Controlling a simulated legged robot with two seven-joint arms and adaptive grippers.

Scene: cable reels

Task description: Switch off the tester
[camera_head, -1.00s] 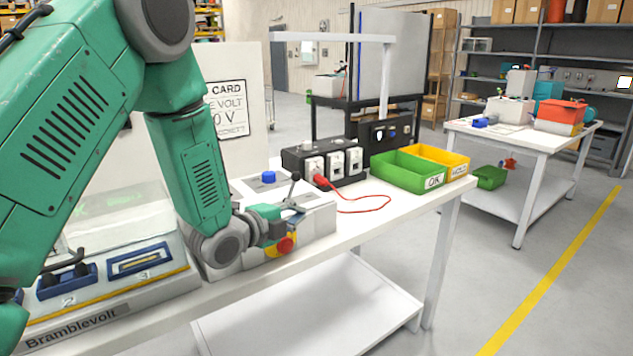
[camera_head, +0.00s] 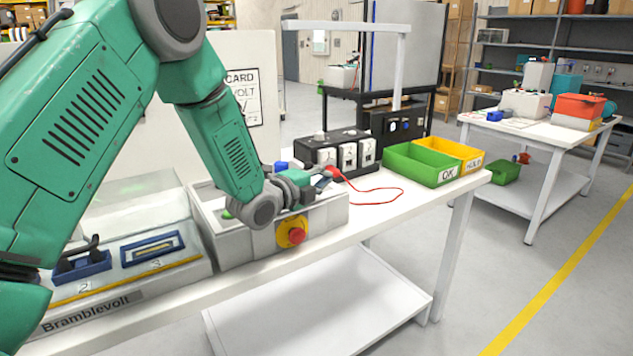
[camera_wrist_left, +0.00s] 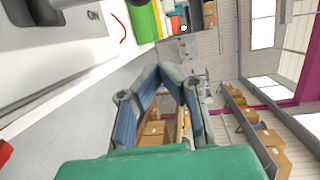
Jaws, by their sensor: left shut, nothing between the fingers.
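The tester is a long grey housing marked Bramblevolt (camera_head: 78,318) along the front of the bench, with a clear lid at its left. Its right part carries a red round knob (camera_head: 297,236) on a yellow plate (camera_head: 284,226) on the front face. My left gripper (camera_head: 325,180) is shut and empty, above the top of this right part, up and right of the red knob and apart from it. In the left wrist view its fingertips (camera_wrist_left: 163,68) meet. A red part, perhaps the knob, shows at that view's left edge. My right gripper is not in view.
A black socket box (camera_head: 335,150) with a red plug and red lead (camera_head: 375,190) stands close behind the gripper. Green OK (camera_head: 420,167) and yellow HOLD (camera_head: 455,152) bins stand to the right. A white card board (camera_head: 250,60) rises behind my arm.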

